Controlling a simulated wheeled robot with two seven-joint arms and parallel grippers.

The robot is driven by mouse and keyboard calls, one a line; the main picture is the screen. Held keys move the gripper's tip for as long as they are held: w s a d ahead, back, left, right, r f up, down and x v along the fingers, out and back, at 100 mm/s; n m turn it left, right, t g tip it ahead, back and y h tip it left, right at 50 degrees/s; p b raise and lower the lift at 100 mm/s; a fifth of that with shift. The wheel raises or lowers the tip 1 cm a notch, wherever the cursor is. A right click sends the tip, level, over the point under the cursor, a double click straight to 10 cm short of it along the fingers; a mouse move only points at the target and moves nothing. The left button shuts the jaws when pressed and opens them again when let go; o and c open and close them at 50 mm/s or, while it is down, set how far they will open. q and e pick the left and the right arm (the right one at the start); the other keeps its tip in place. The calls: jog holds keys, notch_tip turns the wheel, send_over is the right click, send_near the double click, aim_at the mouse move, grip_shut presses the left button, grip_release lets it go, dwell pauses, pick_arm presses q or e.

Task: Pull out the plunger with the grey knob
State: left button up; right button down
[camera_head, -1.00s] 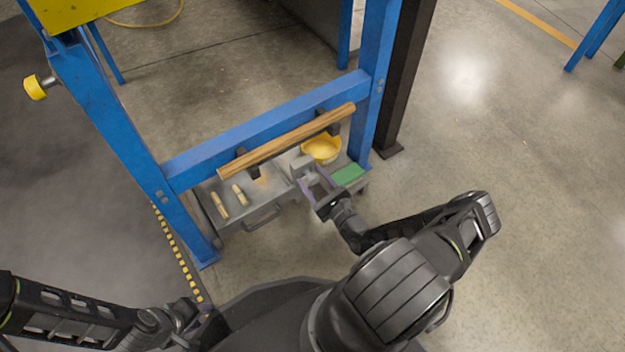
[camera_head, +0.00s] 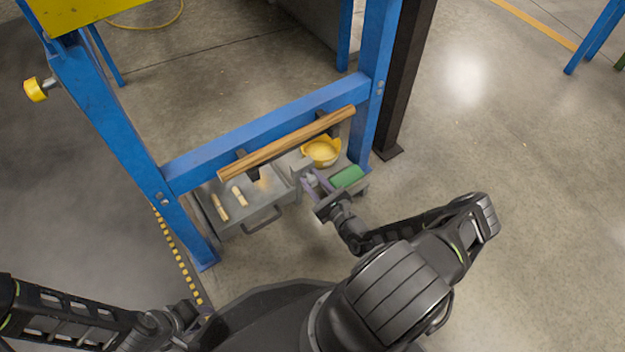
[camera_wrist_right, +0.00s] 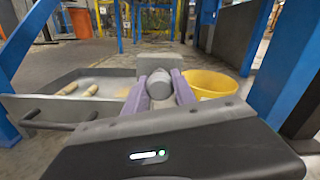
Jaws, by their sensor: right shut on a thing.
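The grey knob (camera_wrist_right: 159,84) is a small rounded knob in front of a grey block (camera_wrist_right: 150,62). In the head view the knob (camera_head: 311,181) is small and partly covered by the fingers. My right gripper (camera_wrist_right: 160,88) has its two purple fingers shut on the knob, one on each side. The plunger's shaft behind the knob is hidden. My left gripper (camera_head: 195,315) is low at the left in the head view, far from the knob, and its jaws are too dark to read.
A grey drawer tray (camera_head: 262,208) with a handle and two light wooden pieces is left of the block. A yellow bucket (camera_head: 321,150) and a green cylinder (camera_head: 347,177) are to the right. A wooden bar (camera_head: 285,143) and blue frame (camera_head: 265,120) cross above.

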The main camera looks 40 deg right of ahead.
dwell(0.9)
jog(key=s+p, duration=0.1)
jog(key=s, duration=0.1)
jog(key=shift+s+r+p, duration=0.15)
jog(key=shift+s+p, duration=0.2)
jog(key=shift+s, duration=0.05)
jog(key=shift+s+a, duration=0.1)
jog(key=shift+s, duration=0.2)
jog(key=shift+f, duration=0.2)
jog(key=c, duration=1)
grip_release()
jog(key=shift+c, duration=0.2)
jog(key=shift+s, duration=0.15)
jog(key=p, duration=0.2)
send_near(315, 183)
